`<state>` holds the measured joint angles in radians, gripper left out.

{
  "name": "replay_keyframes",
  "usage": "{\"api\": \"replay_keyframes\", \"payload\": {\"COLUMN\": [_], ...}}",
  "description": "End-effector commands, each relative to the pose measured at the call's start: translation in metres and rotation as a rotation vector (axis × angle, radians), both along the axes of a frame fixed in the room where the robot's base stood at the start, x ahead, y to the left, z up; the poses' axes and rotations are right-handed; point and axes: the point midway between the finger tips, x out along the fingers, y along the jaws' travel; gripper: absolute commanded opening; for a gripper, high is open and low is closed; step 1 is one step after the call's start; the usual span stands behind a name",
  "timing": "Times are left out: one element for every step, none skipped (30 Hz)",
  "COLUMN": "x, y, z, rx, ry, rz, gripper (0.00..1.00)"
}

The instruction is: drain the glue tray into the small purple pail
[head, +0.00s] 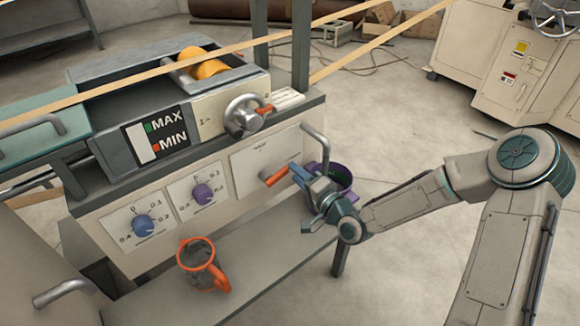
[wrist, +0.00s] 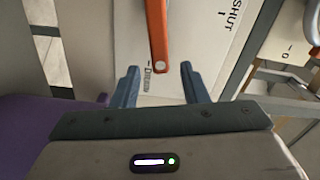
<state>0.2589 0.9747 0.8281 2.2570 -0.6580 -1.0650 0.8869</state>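The glue tray (head: 125,95) is the long dark trough on top of the machine, with a MAX/MIN gauge (head: 156,138) on its front. An orange drain lever (head: 275,176) sticks out of the plate on the front panel. My gripper (head: 296,172) is at this lever. In the wrist view its two fingers (wrist: 159,82) are open, with the end of the orange lever (wrist: 158,40) between them and gaps on both sides. The small purple pail (head: 342,181) stands below the bent grey pipe, partly hidden by my gripper. A purple surface shows at lower left in the wrist view (wrist: 35,135).
An orange-rimmed mug (head: 202,265) stands on the shelf (head: 260,255) below the panel. Two dial knobs are on the panel, and a handwheel (head: 246,115) is above the lever. The grey pipe (head: 318,142) is close to my gripper. Open floor lies to the right.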

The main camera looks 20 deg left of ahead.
Motion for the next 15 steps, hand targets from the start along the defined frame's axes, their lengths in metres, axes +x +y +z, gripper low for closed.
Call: {"api": "replay_keyframes", "payload": {"x": [-0.006,-0.010,-0.015,-0.018,-0.023,-0.027,-0.030,-0.033,-0.037,-0.039,-0.041,-0.043,-0.045,-0.046,-0.048], "y": [-0.012,-0.019,-0.026,-0.032,-0.037,-0.045,-0.050,-0.055,-0.061,-0.064,-0.068,-0.072,-0.074,-0.077,-0.079], "z": [0.002,0.003,0.002,0.002,0.003,0.002,0.002,0.002,0.002,0.002,0.001,0.001,0.001,0.001,0.001], "rx": [0.000,0.000,-0.001,0.000,0.001,0.000,0.000,0.000,0.001,0.001,0.000,-0.001,0.000,0.001,0.001], "ry": [0.004,0.004,0.003,0.002,0.003,0.003,0.004,0.002,0.003,0.001,0.001,0.001,0.000,0.000,0.000], "rz": [-0.004,-0.004,-0.002,-0.003,0.000,-0.001,0.000,-0.001,-0.001,0.000,0.000,0.001,0.001,0.001,0.001], "gripper": [0.40,0.40,0.40,0.40,0.40,0.40,0.40,0.40,0.40,0.40,0.40,0.40,0.40,0.40,0.40]}}
